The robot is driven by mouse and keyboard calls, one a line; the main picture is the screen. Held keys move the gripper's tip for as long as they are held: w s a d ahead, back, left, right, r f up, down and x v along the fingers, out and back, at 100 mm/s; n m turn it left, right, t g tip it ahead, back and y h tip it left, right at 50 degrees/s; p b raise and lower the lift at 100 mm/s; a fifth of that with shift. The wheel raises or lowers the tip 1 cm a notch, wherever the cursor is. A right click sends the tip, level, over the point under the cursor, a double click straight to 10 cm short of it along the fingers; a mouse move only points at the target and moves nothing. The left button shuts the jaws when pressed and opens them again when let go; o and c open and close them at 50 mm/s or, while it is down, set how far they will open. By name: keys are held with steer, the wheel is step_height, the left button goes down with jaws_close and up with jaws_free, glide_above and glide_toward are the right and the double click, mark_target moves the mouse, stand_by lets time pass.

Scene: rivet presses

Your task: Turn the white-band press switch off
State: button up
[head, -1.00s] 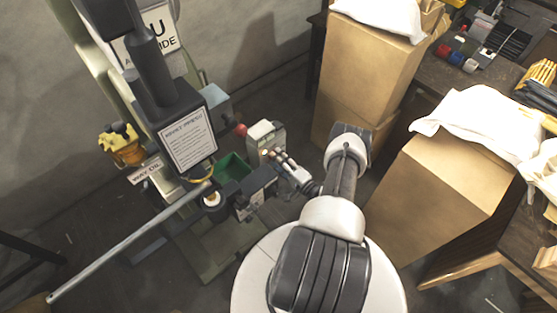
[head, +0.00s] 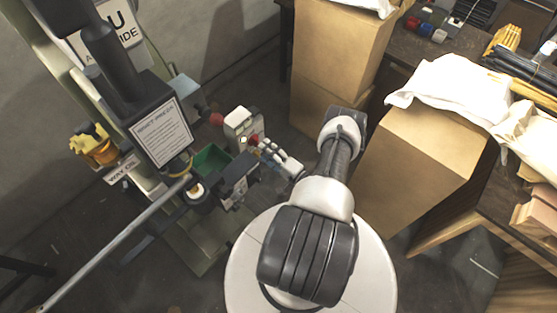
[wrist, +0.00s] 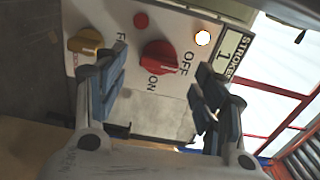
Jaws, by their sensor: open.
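A pale control box (head: 243,128) stands beside the press (head: 160,130) in the head view. In the wrist view its panel (wrist: 135,100) carries a red rotary switch (wrist: 158,57) with OFF and ON printed beside it. I cannot tell for sure which mark the switch points to. A small round lamp (wrist: 203,38) above it looks lit. My gripper (wrist: 160,76) is open and empty, its blue-padded fingers on either side of the switch in the picture, apart from it. In the head view my gripper (head: 258,146) is close to the box's front. No white band shows clearly.
A yellow knob (wrist: 86,42) and a small red button (wrist: 141,20) are on the same panel, near the switch. A green bin (head: 210,160) and a long metal lever (head: 115,242) are at the press. Cardboard boxes (head: 420,160) stand right of my arm.

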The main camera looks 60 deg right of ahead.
steer(key=s, duration=0.7)
steer(key=shift+s+a, duration=0.2)
steer(key=shift+a, duration=0.25)
